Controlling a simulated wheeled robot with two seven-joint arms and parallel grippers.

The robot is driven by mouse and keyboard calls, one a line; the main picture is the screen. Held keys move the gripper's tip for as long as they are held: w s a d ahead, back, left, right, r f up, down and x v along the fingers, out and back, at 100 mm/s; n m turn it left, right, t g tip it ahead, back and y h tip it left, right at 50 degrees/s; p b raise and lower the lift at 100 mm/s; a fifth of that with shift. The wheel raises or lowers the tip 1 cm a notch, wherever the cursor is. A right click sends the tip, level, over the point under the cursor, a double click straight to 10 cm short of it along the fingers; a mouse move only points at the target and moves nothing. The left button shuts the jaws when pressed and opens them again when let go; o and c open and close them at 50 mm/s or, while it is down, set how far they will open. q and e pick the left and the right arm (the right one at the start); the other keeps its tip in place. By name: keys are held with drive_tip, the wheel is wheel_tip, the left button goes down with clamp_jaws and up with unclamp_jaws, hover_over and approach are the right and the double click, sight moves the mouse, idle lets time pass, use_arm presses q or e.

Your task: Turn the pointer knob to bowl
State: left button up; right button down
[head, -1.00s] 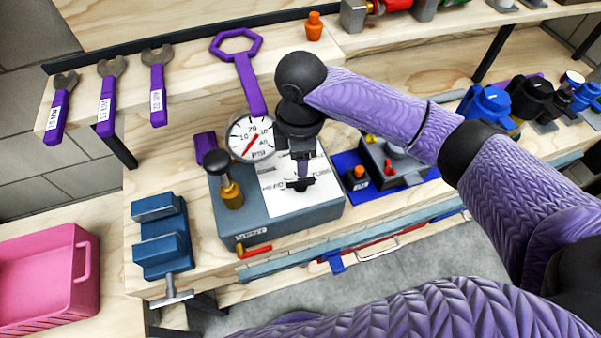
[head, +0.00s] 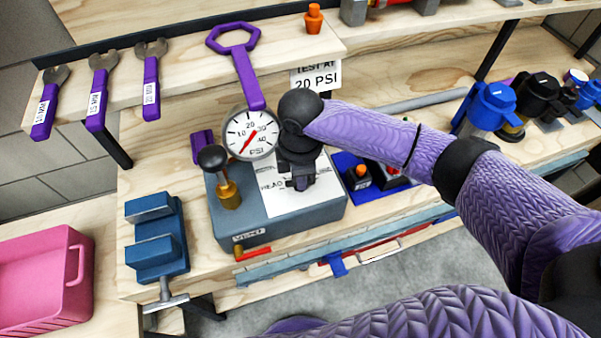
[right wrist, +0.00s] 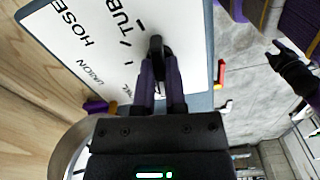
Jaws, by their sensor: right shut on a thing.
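The pointer knob (right wrist: 156,47) is a small dark piece on a white label plate (right wrist: 198,50) with black lettering. The plate lies on top of a blue-grey test box (head: 232,226). In the right wrist view my right gripper (right wrist: 159,72) has its fingers closed on the knob from above. In the head view my right gripper (head: 301,184) is over the plate and hides the knob and some lettering. "HOSE" and part of "TUB" read clearly; I cannot make out "bowl". A dark gripper-like shape, apparently my left gripper (right wrist: 292,70), shows at the right of the wrist view.
A pressure gauge (head: 250,134) and a black-knobbed brass valve (head: 228,192) stand close left of my right gripper. A red lever (head: 254,252) is at the box front. A blue vise (head: 156,238) is left of the box; a blue tray (head: 390,201) is right.

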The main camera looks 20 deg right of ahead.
drive_tip(key=shift+r+p, duration=0.15)
drive_tip(key=shift+p, duration=0.35)
drive_tip(key=m+p, duration=0.3)
drive_tip(key=p, duration=0.2)
drive_tip(key=shift+r+m, duration=0.1)
drive_tip(key=shift+m, duration=0.3)
drive_tip(key=m+p, duration=0.2)
drive_tip(key=shift+m, duration=0.3)
drive_tip(key=shift+f+m+p, duration=0.2)
drive_tip(key=shift+m+p, duration=0.45)
drive_tip(key=shift+m, duration=0.05)
